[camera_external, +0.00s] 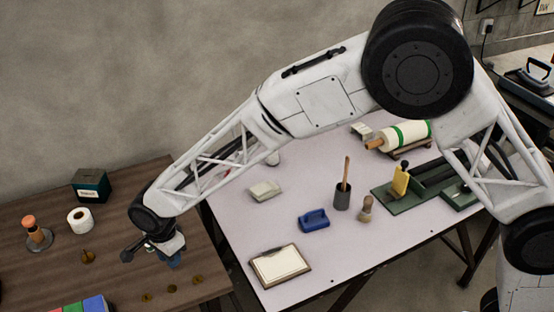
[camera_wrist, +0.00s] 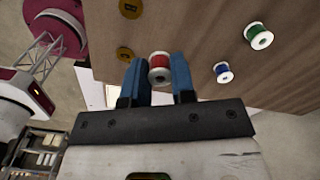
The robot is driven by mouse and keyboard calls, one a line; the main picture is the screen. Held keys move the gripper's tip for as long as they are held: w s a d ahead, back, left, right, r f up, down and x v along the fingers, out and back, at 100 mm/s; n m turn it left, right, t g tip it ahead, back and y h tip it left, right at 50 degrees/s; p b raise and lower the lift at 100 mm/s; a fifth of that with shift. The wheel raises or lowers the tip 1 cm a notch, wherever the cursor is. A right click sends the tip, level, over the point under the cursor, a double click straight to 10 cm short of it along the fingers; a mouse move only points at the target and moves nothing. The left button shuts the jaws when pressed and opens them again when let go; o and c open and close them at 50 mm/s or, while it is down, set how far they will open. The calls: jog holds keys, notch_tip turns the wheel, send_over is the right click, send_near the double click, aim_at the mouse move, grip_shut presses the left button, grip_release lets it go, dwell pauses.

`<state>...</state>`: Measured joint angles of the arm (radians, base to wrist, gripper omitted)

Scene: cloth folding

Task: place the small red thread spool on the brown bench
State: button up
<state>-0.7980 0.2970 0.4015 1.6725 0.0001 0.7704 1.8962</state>
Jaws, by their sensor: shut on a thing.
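The small red thread spool (camera_wrist: 159,68), red thread between pale flanges, sits between the blue fingers of my gripper (camera_wrist: 160,80) in the wrist view. The fingers are shut on its sides. In the external view my gripper (camera_external: 173,258) points down over the right part of the brown bench (camera_external: 125,195); the red spool cannot be made out there. The bench top (camera_wrist: 205,35) also shows behind the spool in the wrist view. I cannot tell whether the spool touches it.
A green spool (camera_wrist: 258,35) and a blue spool (camera_wrist: 223,72) are on the bench. Brass discs (camera_external: 172,289) lie near its front edge. A white roll (camera_external: 80,220), a dark green box (camera_external: 90,186) and an orange-topped stand (camera_external: 36,232) are farther left. A pale table (camera_external: 235,215) stands right.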

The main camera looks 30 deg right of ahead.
jog(key=shift+w, duration=0.1)
jog(key=w+a, duration=0.3)
jog(key=w+a+f, duration=0.1)
jog(key=w+a, duration=0.7)
jog(key=shift+w+a+f, duration=0.1)
jog(key=shift+f, duration=0.15)
dwell(0.4)
jog(key=shift+f, duration=0.1)
jog(key=shift+f, duration=1.65)
jog(key=shift+f, duration=0.1)
jog(key=o, duration=0.9)
